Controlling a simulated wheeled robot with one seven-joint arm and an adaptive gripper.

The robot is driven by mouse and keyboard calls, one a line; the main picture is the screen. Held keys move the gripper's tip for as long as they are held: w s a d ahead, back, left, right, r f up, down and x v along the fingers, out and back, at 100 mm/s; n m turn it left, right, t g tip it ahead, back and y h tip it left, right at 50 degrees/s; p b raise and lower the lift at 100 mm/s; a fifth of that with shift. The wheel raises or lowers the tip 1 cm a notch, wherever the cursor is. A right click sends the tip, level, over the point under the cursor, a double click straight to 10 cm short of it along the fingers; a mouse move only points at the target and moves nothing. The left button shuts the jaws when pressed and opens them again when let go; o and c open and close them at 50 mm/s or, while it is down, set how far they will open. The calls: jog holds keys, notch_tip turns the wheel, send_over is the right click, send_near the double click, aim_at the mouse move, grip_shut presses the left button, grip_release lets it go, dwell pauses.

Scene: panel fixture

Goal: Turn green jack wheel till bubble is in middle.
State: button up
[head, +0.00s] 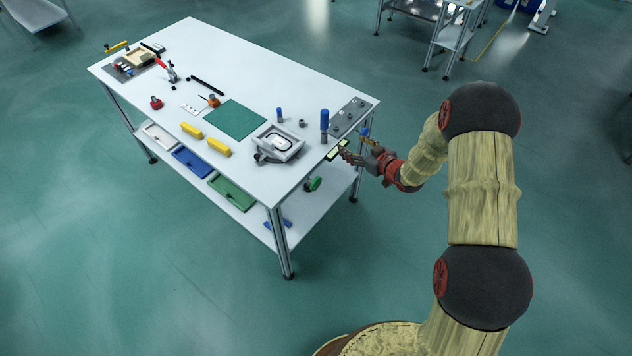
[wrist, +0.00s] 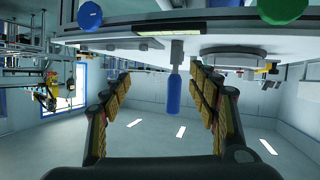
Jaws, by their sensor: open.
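The green jack wheel (head: 312,183) sits under the table's near edge, left of my gripper. It also shows at the upper right of the wrist view (wrist: 281,10), where the scene is upside down. The level vial (head: 338,149) is a pale yellow-green strip at the table edge; it also shows in the wrist view (wrist: 161,33). Its bubble is too small to make out. My gripper (head: 346,155) is open and empty, close to the vial and apart from the green wheel. Both fingers (wrist: 160,72) show, spread with nothing between them.
A blue wheel (wrist: 90,15) is under the edge on the other side of the vial. A blue cylinder (head: 324,120) stands on the table near this corner, beside a grey plate (head: 349,117) and a square grey fixture (head: 279,142). A lower shelf (head: 250,208) holds trays.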

aim_at(317, 185)
jog(key=s+a+f+y+p, duration=0.2)
jog(key=s+a+f+y, duration=0.5)
jog(key=s+f, duration=0.55)
jog(key=shift+g, duration=0.3)
jog(key=x, duration=0.8)
jog(key=shift+b, duration=0.35)
jog(key=shift+c, duration=0.6)
jog(key=c, duration=1)
